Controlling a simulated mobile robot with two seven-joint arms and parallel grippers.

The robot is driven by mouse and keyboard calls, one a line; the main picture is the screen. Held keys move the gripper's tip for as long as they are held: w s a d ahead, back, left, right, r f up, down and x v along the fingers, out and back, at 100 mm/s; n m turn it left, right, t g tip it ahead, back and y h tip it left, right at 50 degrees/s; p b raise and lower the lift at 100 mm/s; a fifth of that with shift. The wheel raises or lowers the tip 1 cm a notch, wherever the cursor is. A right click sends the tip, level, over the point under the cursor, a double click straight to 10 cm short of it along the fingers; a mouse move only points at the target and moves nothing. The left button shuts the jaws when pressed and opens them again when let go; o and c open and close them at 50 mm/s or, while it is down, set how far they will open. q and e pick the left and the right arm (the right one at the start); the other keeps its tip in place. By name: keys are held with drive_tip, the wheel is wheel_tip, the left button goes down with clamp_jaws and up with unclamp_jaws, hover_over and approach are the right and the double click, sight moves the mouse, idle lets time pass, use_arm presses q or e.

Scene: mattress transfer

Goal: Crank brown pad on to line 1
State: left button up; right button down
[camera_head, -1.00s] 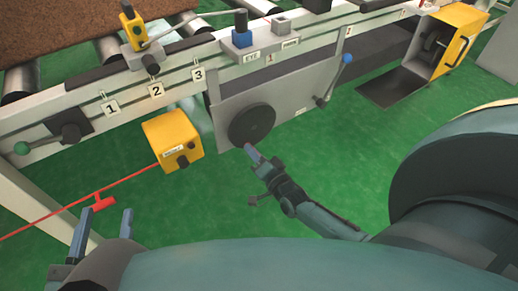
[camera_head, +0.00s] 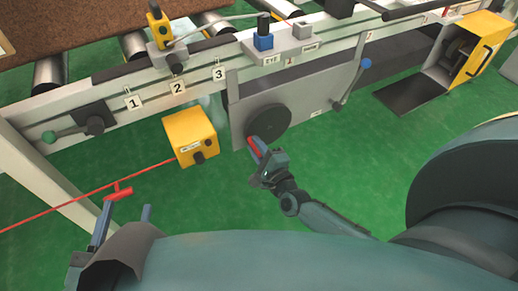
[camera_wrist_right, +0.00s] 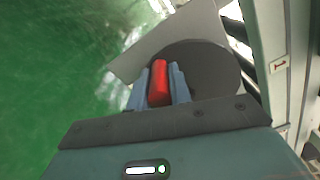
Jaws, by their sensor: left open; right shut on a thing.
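The brown pad (camera_head: 110,28) lies on the conveyor rollers at the top left of the head view. Number plates 1 (camera_head: 133,101), 2 (camera_head: 178,87) and 3 (camera_head: 219,74) stand along the front rail. The dark crank disc (camera_head: 270,127) is on the grey panel, and it also shows in the right wrist view (camera_wrist_right: 212,68). My right gripper (camera_head: 259,148) is shut on the red crank handle (camera_wrist_right: 159,84), at the disc's lower left edge. My left gripper (camera_head: 127,210) is open and empty at the lower left, apart from the conveyor.
A yellow box (camera_head: 190,138) sits below the rail, with a red cord (camera_head: 75,193) running left. A green-knobbed lever (camera_head: 85,122) and a blue-knobbed lever (camera_head: 352,84) project from the front. An open yellow cabinet (camera_head: 468,48) is at the right. The green floor is clear.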

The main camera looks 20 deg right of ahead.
sight(252, 127)
wheel_tip(252, 127, up, 2)
drive_tip(key=m, duration=0.3)
drive_tip(key=shift+a+m, duration=0.1)
drive_tip(key=shift+m, duration=0.3)
drive_tip(key=shift+d+r+m, duration=0.25)
drive_tip(key=shift+r+m, duration=0.35)
drive_tip(key=shift+m, duration=0.5)
drive_tip(key=shift+d+r+m, duration=0.2)
drive_tip(key=shift+r+m, duration=0.4)
drive_tip(key=shift+m, duration=0.5)
drive_tip(key=c, duration=1.3)
unclamp_jaws()
drive_tip(key=shift+s, duration=0.1)
drive_tip(key=s+d, duration=0.1)
drive_tip(key=s, duration=1.2)
